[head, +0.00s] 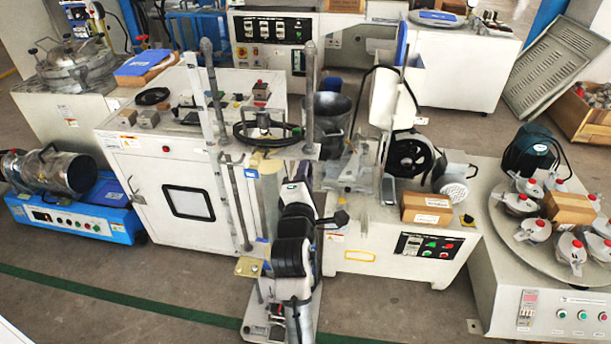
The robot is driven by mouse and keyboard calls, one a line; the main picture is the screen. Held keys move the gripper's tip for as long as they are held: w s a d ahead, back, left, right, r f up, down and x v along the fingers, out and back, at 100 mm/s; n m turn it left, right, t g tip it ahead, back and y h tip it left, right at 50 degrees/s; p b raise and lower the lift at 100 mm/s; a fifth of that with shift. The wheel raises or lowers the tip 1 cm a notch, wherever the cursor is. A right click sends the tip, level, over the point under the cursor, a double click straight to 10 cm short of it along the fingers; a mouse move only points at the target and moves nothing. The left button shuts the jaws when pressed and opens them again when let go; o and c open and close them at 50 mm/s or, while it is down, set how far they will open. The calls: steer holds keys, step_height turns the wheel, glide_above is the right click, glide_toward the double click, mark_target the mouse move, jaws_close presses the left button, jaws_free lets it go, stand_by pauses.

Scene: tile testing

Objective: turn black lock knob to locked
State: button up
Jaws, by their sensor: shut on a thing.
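Another small black knob (467,219) sits on the right edge of the white machine's top. I cannot tell which one is the lock knob, or how either is turned.
The white machine (372,262) has a carton (427,209) on top. A round table (520,235) with several metal pots is at right. Clear floor (180,285) lies in front.

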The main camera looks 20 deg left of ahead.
steer(key=m+b, duration=0.1)
steer(key=m, duration=0.5)
steer(key=m+b, duration=0.1)
steer(key=m, duration=0.5)
steer(key=shift+m+t+h, duration=0.3)
stand_by(0.4)
steer(key=o, duration=1)
steer(key=shift+f, duration=0.1)
steer(key=shift+s, duration=0.1)
